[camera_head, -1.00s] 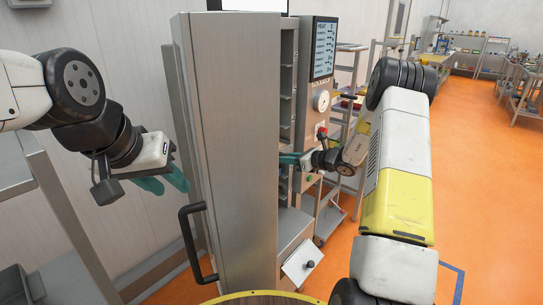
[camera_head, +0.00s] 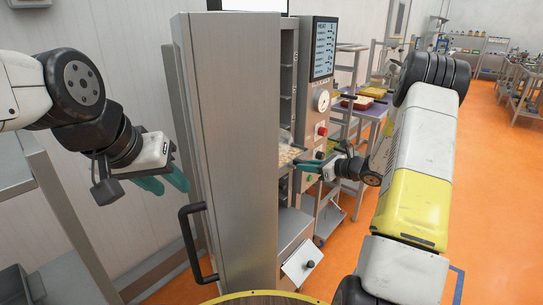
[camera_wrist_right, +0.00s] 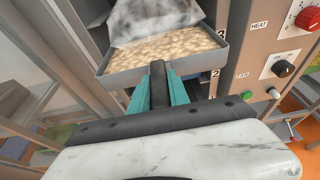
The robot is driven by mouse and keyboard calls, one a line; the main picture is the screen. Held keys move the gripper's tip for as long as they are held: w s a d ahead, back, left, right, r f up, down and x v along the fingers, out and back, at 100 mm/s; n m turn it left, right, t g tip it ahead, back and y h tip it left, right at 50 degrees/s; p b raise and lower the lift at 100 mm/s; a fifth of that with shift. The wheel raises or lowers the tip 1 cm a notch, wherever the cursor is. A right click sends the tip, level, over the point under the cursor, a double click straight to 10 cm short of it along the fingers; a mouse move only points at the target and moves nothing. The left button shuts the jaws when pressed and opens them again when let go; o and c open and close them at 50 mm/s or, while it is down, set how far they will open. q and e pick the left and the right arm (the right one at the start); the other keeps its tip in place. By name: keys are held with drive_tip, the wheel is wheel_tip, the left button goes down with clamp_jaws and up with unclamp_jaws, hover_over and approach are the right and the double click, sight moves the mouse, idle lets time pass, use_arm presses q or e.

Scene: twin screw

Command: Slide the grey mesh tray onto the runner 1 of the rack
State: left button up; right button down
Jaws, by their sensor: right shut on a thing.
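The grey tray (camera_wrist_right: 165,62) fills the upper middle of the right wrist view, with pale lumpy contents and white haze over it. My right gripper (camera_wrist_right: 158,78) is shut at its near edge, on a dark grip between the teal fingers. In the head view the tray (camera_head: 288,156) sticks partly out of the rack cabinet (camera_head: 288,110), and my right gripper (camera_head: 310,165) is at its right end. Its far part is hidden by the cabinet door. The runner holding it cannot be told. My left gripper (camera_head: 166,180) is open and empty, left of the door.
The tall steel door (camera_head: 235,130) stands open with a black handle (camera_head: 190,240). The control panel (camera_wrist_right: 285,65) with knobs is right of the opening. Labels 2 and 3 show beside the tray. A trolley with coloured trays (camera_head: 360,100) stands behind.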

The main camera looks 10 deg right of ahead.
drive_tip(key=s+d, duration=0.6)
idle(0.3)
drive_tip(key=shift+r, duration=0.1)
